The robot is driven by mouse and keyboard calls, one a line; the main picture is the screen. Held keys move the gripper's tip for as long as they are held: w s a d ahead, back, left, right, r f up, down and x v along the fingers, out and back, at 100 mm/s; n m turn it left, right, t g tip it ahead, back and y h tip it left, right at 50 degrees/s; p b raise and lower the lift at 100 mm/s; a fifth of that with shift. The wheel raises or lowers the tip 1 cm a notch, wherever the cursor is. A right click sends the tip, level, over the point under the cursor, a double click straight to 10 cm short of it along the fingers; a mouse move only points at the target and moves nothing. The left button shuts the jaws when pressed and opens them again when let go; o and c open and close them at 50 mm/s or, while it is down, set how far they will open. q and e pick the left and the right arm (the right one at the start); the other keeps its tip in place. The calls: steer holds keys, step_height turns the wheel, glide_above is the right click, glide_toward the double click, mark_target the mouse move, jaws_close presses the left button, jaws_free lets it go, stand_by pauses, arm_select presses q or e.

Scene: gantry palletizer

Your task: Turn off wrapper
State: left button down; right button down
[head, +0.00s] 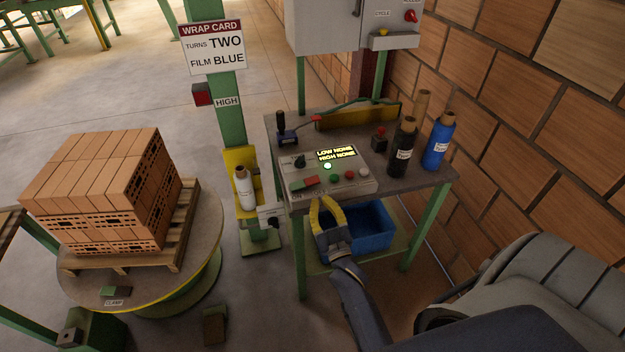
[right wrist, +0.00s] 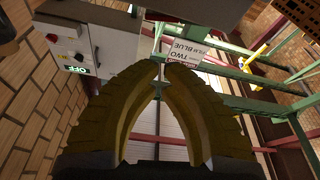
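The wrapper's control panel (head: 326,180) sits on the workbench, its display reading "LOW NONE HIGH NONE", with a lit pale green lamp, a dark knob and several coloured buttons. A grey cabinet (head: 330,25) stands behind it, with a red rotary knob (head: 411,16) and a yellow button at its right; part of this shows cut off at the top. My right gripper (head: 322,198) is below the panel's front edge, empty, yellow fingertips nearly together. My left gripper is out of view.
A green post carries the wrap card (head: 213,48), "TURNS TWO, FILM BLUE". A white film roll (head: 244,188) stands beside it. Bricks (head: 108,190) sit on the turntable (head: 206,235). Black (head: 402,150) and blue (head: 438,142) rolls stand on the bench; a blue bin (head: 370,225) is below.

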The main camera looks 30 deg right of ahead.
steer(key=shift+s+r+t, duration=0.15)
steer(key=shift+r+t, duration=0.15)
steer(key=shift+r, duration=0.45)
step_height(320, 180, up, 3)
glide_above(305, 183)
steer(key=s, duration=0.3)
steer(key=shift+w+d, duration=0.25)
steer(key=shift+d, duration=0.1)
steer(key=shift+w+d+f, duration=0.15)
steer(key=shift+d+f, duration=0.05)
steer(key=shift+f, duration=0.65)
steer(key=shift+d+f, duration=0.2)
steer(key=shift+f, duration=0.9)
